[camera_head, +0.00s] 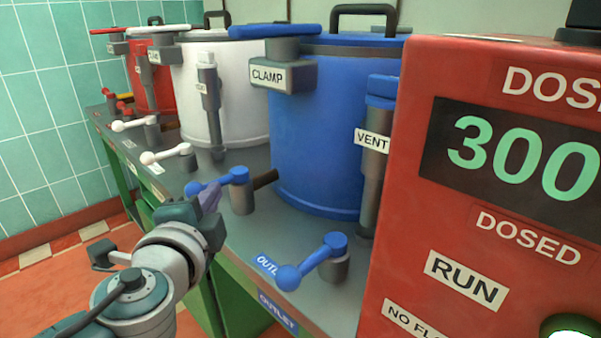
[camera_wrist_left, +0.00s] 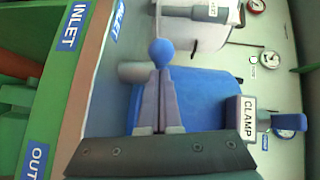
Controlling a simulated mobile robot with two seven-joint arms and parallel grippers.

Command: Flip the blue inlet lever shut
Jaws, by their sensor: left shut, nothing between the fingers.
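The blue inlet lever (camera_head: 236,177) is on a grey post at the near left of the blue kettle (camera_head: 315,140). Its arm points left in the head view, toward my left gripper. My left gripper (camera_head: 210,197) is shut and empty, with its fingertips at the lever's knob end. In the left wrist view the blue ball knob (camera_wrist_left: 161,51) is just beyond the closed fingertips (camera_wrist_left: 162,74). I cannot tell whether they touch it. The gripper hides part of the lever's end in the head view. My right gripper is not in view.
A second blue lever (camera_head: 312,264), by the OUTLET label, is nearer me on the bench edge. The red dosing box (camera_head: 470,290) fills the right side. White (camera_head: 225,100) and red (camera_head: 150,80) kettles stand behind, with white levers (camera_head: 168,154) along the bench edge.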

